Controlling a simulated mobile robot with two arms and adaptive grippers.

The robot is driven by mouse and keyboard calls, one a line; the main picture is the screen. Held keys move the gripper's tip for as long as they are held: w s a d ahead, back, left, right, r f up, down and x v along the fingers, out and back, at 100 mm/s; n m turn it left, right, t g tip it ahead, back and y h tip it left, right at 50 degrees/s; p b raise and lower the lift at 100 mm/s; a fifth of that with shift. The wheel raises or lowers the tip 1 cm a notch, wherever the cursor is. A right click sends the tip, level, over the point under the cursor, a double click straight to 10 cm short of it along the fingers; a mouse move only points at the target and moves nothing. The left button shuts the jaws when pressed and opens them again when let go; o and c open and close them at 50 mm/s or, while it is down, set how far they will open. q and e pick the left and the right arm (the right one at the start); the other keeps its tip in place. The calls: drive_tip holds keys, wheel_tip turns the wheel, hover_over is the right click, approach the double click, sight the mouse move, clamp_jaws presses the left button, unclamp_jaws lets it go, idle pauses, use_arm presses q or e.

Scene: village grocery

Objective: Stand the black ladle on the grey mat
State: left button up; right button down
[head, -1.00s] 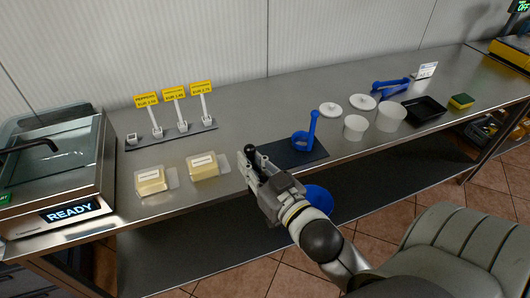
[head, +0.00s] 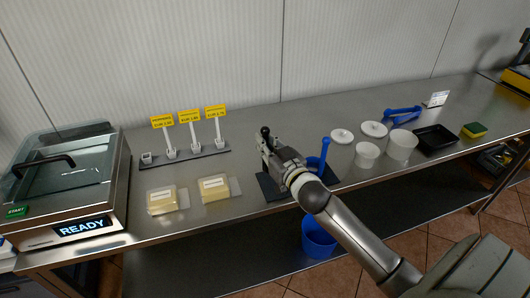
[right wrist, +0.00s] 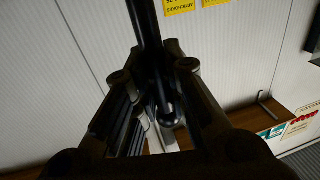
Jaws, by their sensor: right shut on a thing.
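My right gripper (head: 268,146) is shut on the black ladle (head: 265,131). In the head view only a small black end of the ladle shows above the fingers. In the right wrist view the ladle's black handle (right wrist: 146,28) runs up from between the fingers (right wrist: 152,85). The dark grey mat (head: 268,189) lies on the steel counter, below the gripper in the picture and partly hidden by it. I cannot tell whether the ladle touches the mat. A blue ladle (head: 325,152) stands upright at the mat's right part. My left gripper is not in view.
Two wrapped blocks (head: 163,200) and a row of yellow price signs (head: 189,117) are left of the mat. White tubs (head: 367,154), lids (head: 342,136), a black tray (head: 436,138) and a sponge (head: 474,130) are right. A blue bucket (head: 319,238) is below the counter.

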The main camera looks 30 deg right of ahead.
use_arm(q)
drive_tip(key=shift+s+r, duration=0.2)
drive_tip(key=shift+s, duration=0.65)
use_arm(e)
wheel_tip(320, 180, down, 6)
drive_tip(key=w+d, duration=0.1)
drive_tip(key=w, duration=0.1)
drive_tip(key=c, duration=1.5)
unclamp_jaws()
drive_tip(key=shift+f, duration=0.1)
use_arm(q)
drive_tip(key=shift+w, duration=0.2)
use_arm(e)
drive_tip(key=shift+o, duration=0.2)
